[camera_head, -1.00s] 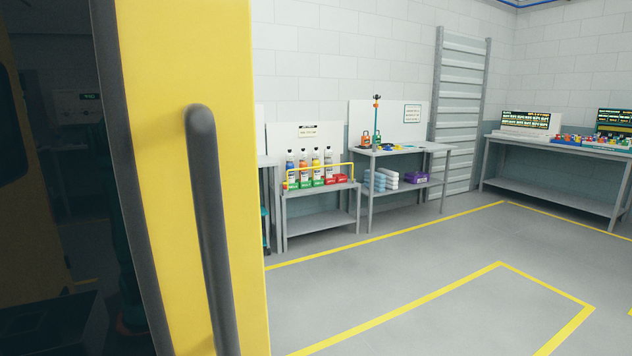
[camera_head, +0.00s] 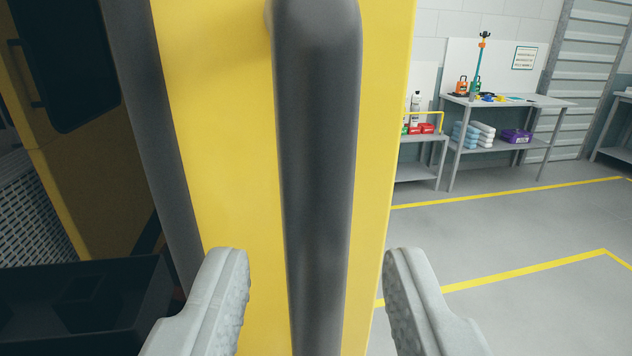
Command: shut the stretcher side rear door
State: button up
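The yellow rear door (camera_head: 235,130) stands open, seen nearly edge-on, and fills the middle of the view. A thick dark grey vertical handle (camera_head: 318,170) is mounted on its yellow face. My gripper (camera_head: 318,295) is open, with one pale grey finger on each side of the handle. Gaps show between both fingers and the handle in the picture; how far the handle reaches between them in depth I cannot tell. A dark edge strip (camera_head: 150,130) runs along the door's left side. The door's hinges are not in view.
At left is the dark vehicle interior, with a yellow panel with a window (camera_head: 65,60) and a black tray-like box (camera_head: 90,300). At right, workbenches (camera_head: 510,100) stand along the wall. The grey floor (camera_head: 520,240) with yellow lines is clear.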

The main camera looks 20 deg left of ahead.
aim_at(316, 278)
jog(key=shift+x, duration=1.65)
grip_shut()
